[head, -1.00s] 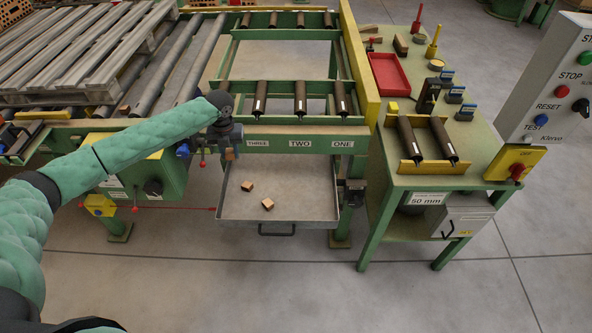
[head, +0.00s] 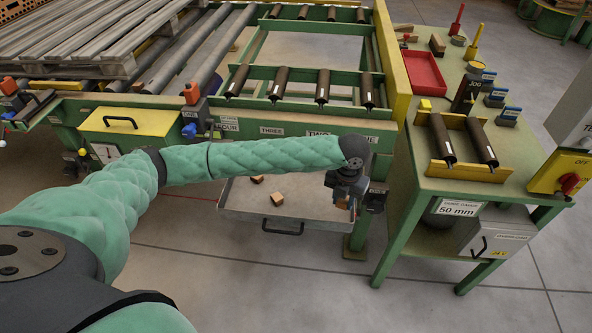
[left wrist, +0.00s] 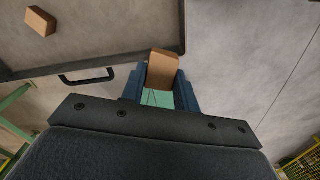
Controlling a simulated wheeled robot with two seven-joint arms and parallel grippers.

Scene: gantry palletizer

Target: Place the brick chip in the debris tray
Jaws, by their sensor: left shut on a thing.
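My left gripper (head: 345,203) hangs at the right end of the debris tray (head: 310,207) in the head view. In the left wrist view its two blue fingers (left wrist: 160,95) are shut on a tan brick chip (left wrist: 162,68). That chip overlaps the tray's front rim near a corner in this view; its height above the rim is unclear. Two other chips lie in the tray in the head view, one at the back (head: 257,179) and one nearer the front (head: 277,199). My right gripper is not in view.
A green frame with rollers (head: 322,88) stands above the tray. A green side table (head: 430,165) with a red bin (head: 424,70) stands to the right. A yellow box (head: 115,122) is at the left. Open floor lies in front of the tray.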

